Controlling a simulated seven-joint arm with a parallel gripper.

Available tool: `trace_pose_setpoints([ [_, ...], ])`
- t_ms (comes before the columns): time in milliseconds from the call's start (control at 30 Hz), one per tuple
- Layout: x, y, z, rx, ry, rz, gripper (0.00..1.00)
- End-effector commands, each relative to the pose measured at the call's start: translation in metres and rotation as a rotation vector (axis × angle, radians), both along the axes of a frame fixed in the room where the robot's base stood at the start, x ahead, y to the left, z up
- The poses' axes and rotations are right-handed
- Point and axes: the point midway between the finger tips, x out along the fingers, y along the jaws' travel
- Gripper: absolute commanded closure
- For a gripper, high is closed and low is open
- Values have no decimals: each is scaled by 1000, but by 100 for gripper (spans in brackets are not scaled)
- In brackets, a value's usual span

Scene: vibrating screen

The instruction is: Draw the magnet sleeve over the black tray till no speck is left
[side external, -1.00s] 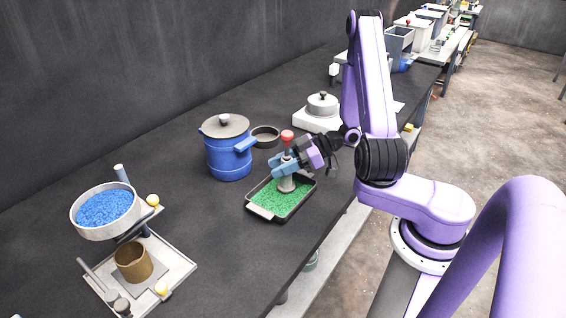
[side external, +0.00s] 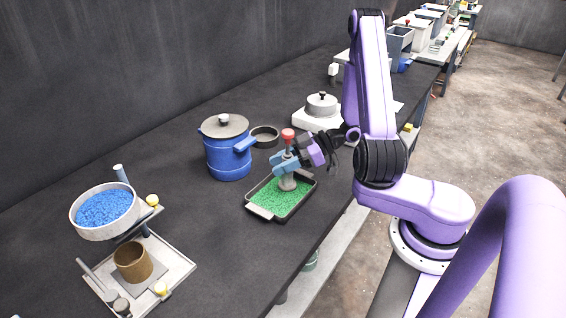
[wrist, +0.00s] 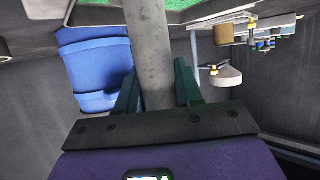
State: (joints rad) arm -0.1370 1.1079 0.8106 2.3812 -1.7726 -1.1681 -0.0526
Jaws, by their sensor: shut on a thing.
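The black tray (side external: 286,215) lies on the dark bench in the side external view, holding a layer of green granules (side external: 272,195). The magnet sleeve (side external: 287,182) is a grey upright cylinder with a red knob on top, standing over the right part of the granules. Its lower end is at the granules; whether it touches them I cannot tell. My gripper (side external: 285,162) is shut on the sleeve's shaft. In the wrist view the grey sleeve (wrist: 152,50) runs between my two fingers. Dark specks cannot be made out among the granules.
A blue lidded pot (side external: 228,155) stands left of the tray, with a dark ring (side external: 265,136) behind it. A sieve of blue granules (side external: 104,210) stands over a brown cup (side external: 133,262) at front left. A white scale (side external: 318,118) stands behind. Bench between pot and sieve is clear.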

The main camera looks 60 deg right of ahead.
Motion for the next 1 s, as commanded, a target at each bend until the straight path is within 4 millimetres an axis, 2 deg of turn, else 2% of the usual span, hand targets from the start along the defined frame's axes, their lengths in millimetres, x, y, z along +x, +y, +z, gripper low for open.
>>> trace_pose_setpoints([
  [333,0,33,0,1,1,3,91],
  [900,-18,-17,4,-2,-1,-2,91],
  [1000,-18,-7,4,1,-1,3,91],
])
